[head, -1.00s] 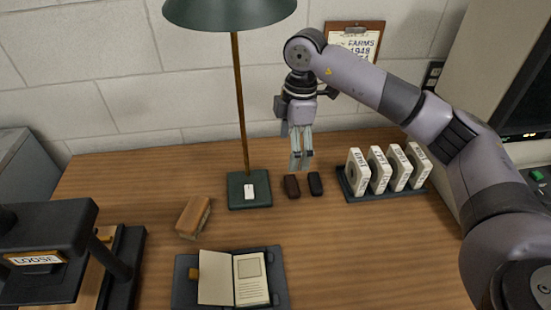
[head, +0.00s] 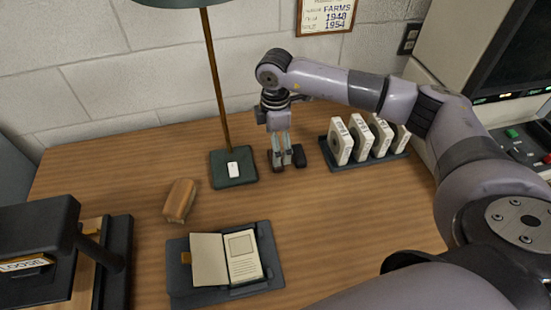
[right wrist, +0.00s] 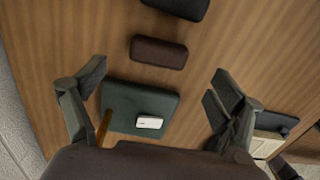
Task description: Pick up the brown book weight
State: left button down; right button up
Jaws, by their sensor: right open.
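The brown book weight (right wrist: 158,51), a dark rounded bar, lies on the wooden desk in the right wrist view. In the head view my right gripper's fingers mostly cover it. My right gripper (head: 281,161) is open and low over the desk there, pointing down. In the right wrist view its fingers are spread wide to either side, and the brown weight lies across the space ahead of them, seemingly untouched. A black weight (right wrist: 178,6) lies parallel, just beyond the brown one; in the head view it is right of the fingers. My left gripper is not in view.
The green lamp base (head: 234,168) with a white switch stands close left of the gripper. A rack of labelled boxes (head: 365,140) stands to the right. An open book (head: 226,259) on a dark cradle and a tan block (head: 180,200) are nearer the front.

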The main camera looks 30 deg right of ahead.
aim_at(280, 169)
notch_tip(280, 169, down, 5)
jog(key=shift+w+f+p, duration=0.1)
jog(key=shift+p, duration=0.35)
jog(key=shift+c, duration=0.3)
jog(key=c, duration=1.4)
jog(key=shift+c, duration=0.2)
